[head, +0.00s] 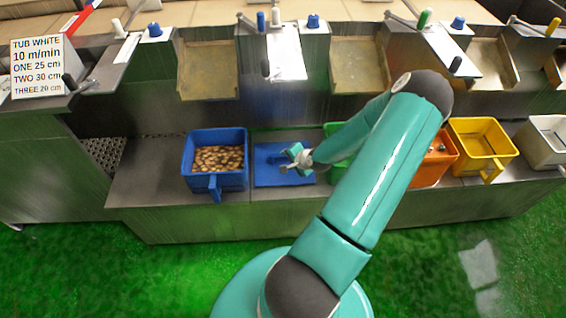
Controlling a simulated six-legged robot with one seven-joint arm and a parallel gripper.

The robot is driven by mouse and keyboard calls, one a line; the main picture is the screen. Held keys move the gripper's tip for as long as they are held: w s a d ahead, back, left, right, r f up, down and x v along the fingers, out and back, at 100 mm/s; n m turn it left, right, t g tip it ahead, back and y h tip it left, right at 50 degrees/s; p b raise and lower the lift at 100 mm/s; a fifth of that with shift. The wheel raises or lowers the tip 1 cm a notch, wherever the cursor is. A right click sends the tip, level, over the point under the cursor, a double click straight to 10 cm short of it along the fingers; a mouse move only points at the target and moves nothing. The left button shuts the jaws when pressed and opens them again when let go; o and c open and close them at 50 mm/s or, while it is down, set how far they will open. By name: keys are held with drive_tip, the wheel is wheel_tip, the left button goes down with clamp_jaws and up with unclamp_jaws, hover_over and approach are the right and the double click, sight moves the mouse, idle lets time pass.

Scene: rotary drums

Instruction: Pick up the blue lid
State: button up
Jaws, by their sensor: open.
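The blue lid (268,176) is a flat blue panel lying on the grey bench, just right of the blue tub. My gripper (284,170) is over the right part of the lid, at the end of my teal arm. The gripper is small in this view; its jaws look apart with nothing between them. I cannot tell whether it touches the lid. My wrist hides part of the lid's right side.
A blue tub (215,150) of brown round pieces stands left of the lid. A green tub (336,130), partly hidden by my arm, an orange tub (436,172), a yellow tub (483,145) and a white tub (545,137) stand rightward. Chutes (208,72) overhang behind.

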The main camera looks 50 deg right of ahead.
drive_tip(key=s+d+f+m+t+h, duration=0.2)
drive_tip(key=s+d+f+m, duration=0.1)
drive_tip(key=m, duration=0.2)
hover_over(283, 159)
drive_tip(key=s+a, duration=0.1)
wheel_tip(283, 159, down, 7)
drive_tip(key=shift+s+a+f, duration=0.1)
drive_tip(key=shift+s+f, duration=0.05)
drive_tip(key=shift+f, duration=0.05)
drive_tip(key=shift+c, duration=0.5)
clamp_jaws()
